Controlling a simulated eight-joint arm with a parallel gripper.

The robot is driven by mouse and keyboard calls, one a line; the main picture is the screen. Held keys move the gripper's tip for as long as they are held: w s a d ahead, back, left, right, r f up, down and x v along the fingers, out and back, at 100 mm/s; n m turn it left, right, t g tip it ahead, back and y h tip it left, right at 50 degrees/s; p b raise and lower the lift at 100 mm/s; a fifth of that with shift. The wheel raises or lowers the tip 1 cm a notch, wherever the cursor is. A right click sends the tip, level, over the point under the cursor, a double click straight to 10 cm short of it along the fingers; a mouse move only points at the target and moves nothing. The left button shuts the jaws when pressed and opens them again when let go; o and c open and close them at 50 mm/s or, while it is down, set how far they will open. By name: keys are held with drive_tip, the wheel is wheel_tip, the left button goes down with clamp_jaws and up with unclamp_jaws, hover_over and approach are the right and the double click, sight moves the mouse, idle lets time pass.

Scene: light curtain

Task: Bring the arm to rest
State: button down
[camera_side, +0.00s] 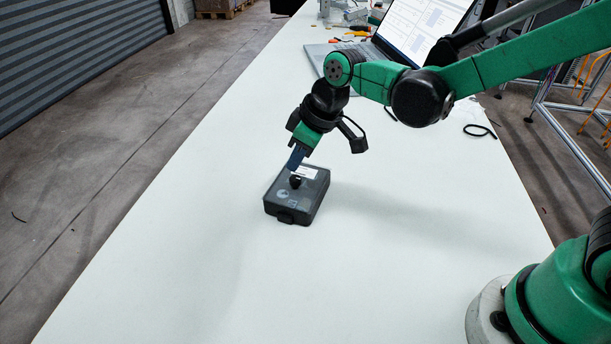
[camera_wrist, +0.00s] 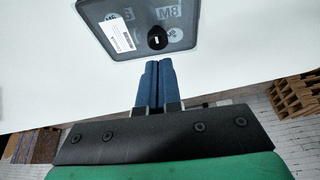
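My gripper (camera_side: 293,165) is above the far left part of a dark grey box on the white table. Its blue fingers are pressed together, and in the wrist view the closed gripper (camera_wrist: 155,62) holds nothing that I can see. The box (camera_side: 305,209) lies flat, with a white label, pale markings and a black knob (camera_side: 295,182) on its lid. In the wrist view the box (camera_wrist: 185,12) is ahead of the fingertips, and the knob (camera_wrist: 157,38) is just beyond them. A small gap seems to separate fingertips and knob.
A laptop (camera_side: 408,38) stands open at the far end of the table (camera_side: 200,270), with tools (camera_side: 352,34) beside it. A black cable loop (camera_side: 480,131) lies near the right edge. The table is clear around the box and towards the front.

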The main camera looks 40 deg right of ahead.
drive_tip(key=shift+f, duration=1)
drive_tip(key=shift+r, duration=0.1)
drive_tip(key=shift+r, duration=3.4)
drive_tip(key=s+d+m+t+h, duration=0.2)
drive_tip(key=s+d+m, duration=0.4)
drive_tip(key=s+d, duration=0.4)
drive_tip(key=shift+s+r+m+t+h, duration=0.3)
drive_tip(key=shift+s+m+t, duration=0.1)
drive_tip(key=shift+s+t, duration=0.2)
